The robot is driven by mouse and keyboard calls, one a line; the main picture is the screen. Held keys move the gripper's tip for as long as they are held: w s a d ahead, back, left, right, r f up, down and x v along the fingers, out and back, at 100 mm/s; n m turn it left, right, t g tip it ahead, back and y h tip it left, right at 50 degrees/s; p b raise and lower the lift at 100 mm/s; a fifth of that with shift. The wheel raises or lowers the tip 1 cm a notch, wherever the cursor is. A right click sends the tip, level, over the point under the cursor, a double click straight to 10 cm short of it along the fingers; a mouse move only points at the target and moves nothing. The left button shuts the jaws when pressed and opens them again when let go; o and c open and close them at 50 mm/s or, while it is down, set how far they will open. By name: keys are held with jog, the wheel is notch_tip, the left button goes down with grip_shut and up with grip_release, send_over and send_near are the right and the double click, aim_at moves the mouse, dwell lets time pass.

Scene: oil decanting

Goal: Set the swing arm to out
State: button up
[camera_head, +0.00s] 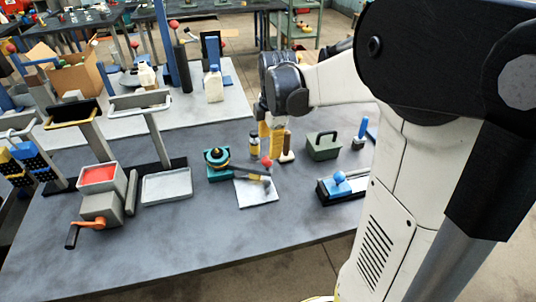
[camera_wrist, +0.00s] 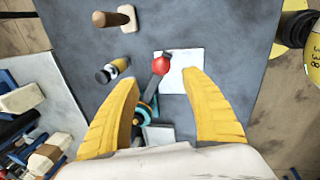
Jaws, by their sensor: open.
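The swing arm (camera_head: 252,176) is a dark bar on a teal base (camera_head: 219,173) with a round top, and it reaches out over a pale square plate (camera_head: 262,194). A red ball knob (camera_head: 266,162) stands at its outer end. In the wrist view the red knob (camera_wrist: 161,64) lies between and a little beyond the fingertips, with the dark bar (camera_wrist: 152,88) running back to the teal base (camera_wrist: 148,112). My gripper (camera_head: 270,146) has yellow fingers, points down above the knob, and is open and empty. It also shows in the wrist view (camera_wrist: 163,80). Contact with the knob is not visible.
A small yellow-and-black bottle (camera_head: 254,145) and a wooden-handled tool (camera_head: 287,148) stand close behind. A green box with a handle (camera_head: 323,147) and a blue-knobbed device (camera_head: 341,184) are to the right. A grey tray (camera_head: 167,186) lies left. The front table strip is clear.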

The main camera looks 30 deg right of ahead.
jog(key=shift+s+a+r, duration=0.1)
jog(key=shift+s+r, duration=0.05)
jog(key=shift+r, duration=0.65)
jog(key=shift+s+r, duration=0.1)
jog(key=shift+r, duration=0.7)
jog(key=s+a+r+m+t, duration=0.1)
jog(key=s+a+m+t, duration=0.4)
jog(key=s+a+m, duration=0.9)
jog(key=shift+a+r+m+y, duration=0.3)
jog(key=shift+a+m, duration=0.4)
jog(key=shift+a, duration=0.4)
